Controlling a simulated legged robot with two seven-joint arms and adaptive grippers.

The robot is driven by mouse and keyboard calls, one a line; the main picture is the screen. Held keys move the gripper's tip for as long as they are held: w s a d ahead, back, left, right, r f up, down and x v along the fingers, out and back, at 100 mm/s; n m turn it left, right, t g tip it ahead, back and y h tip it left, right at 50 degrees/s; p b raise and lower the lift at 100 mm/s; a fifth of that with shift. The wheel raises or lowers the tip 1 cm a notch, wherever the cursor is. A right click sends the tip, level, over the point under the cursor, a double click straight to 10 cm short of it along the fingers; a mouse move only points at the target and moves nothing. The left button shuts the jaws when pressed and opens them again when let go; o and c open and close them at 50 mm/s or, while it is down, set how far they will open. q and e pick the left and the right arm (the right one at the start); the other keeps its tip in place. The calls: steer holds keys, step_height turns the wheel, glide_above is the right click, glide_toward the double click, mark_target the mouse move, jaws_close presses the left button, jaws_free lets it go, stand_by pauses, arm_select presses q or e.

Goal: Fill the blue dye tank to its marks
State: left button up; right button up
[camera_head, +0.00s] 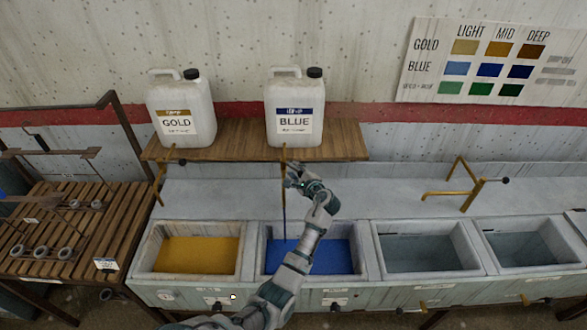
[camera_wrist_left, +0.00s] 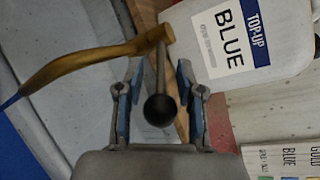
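The blue dye tank (camera_head: 338,258) holds blue liquid; its fill marks cannot be made out. The white BLUE top-up jug (camera_head: 295,108) stands on the shelf above, and its label shows in the left wrist view (camera_wrist_left: 228,35). A brass tap (camera_head: 284,158) hangs below the jug, with a thin blue stream (camera_head: 285,222) falling from it into the tank. My left gripper (camera_head: 293,176) is at this tap. In the left wrist view its blue-padded fingers (camera_wrist_left: 160,88) are apart, on either side of the tap lever's dark knob (camera_wrist_left: 161,110). My right gripper is not in view.
The gold tank (camera_head: 199,257) is left of the blue one, below the GOLD jug (camera_head: 182,112). Two greyish tanks (camera_head: 424,252) are to the right, with another brass tap (camera_head: 462,190) behind. A wooden rack (camera_head: 75,225) stands left. A colour chart (camera_head: 495,62) is on the wall.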

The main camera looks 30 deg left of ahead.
arm_select(q)
steer(key=shift+x, duration=0.9)
jaws_close()
